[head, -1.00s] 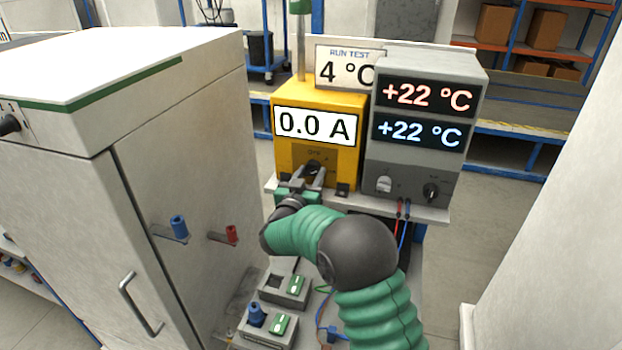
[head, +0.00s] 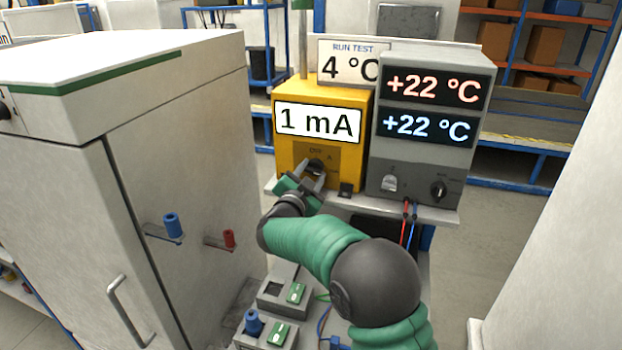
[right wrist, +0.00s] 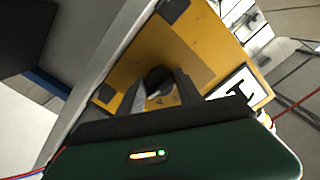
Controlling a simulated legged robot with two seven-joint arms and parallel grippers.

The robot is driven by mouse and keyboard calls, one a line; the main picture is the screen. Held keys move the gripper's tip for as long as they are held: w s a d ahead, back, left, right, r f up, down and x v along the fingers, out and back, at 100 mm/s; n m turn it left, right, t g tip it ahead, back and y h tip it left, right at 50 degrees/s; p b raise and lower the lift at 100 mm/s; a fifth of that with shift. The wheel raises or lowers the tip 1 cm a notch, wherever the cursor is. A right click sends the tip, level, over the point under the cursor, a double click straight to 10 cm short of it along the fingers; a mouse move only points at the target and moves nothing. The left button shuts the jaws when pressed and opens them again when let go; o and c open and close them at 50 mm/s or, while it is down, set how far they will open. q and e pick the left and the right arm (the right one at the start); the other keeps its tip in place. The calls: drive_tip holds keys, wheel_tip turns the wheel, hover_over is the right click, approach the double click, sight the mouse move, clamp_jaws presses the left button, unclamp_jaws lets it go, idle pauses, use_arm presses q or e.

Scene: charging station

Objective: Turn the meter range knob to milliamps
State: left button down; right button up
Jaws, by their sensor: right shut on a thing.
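The yellow meter (head: 285,150) stands on the shelf, and its display (head: 318,122) reads 1 mA. Its dark range knob (head: 316,166) is on the lower front, partly covered by my gripper. My right gripper (head: 313,179) reaches the meter front and is shut on the knob, with the hand tilted. In the right wrist view the two fingers lie on either side of the round black knob (right wrist: 158,80) on the yellow panel. My left gripper is not in view.
A grey thermometer unit (head: 420,165) with two +22 °C displays and its own knobs stands right of the meter. A white cabinet (head: 190,130) is on the left. Below are small grey boxes with green switches (head: 279,334) and cables.

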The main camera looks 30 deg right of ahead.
drive_tip(key=shift+f, duration=0.1)
idle(0.4)
drive_tip(key=o, duration=1.1)
drive_tip(key=shift+c, duration=0.2)
drive_tip(key=o, duration=0.3)
drive_tip(key=shift+s+a, duration=0.1)
drive_tip(key=shift+s, duration=0.1)
drive_tip(key=shift+s+a, duration=0.15)
drive_tip(key=shift+a, duration=0.2)
drive_tip(key=b+v, duration=0.2)
drive_tip(key=v, duration=1.4)
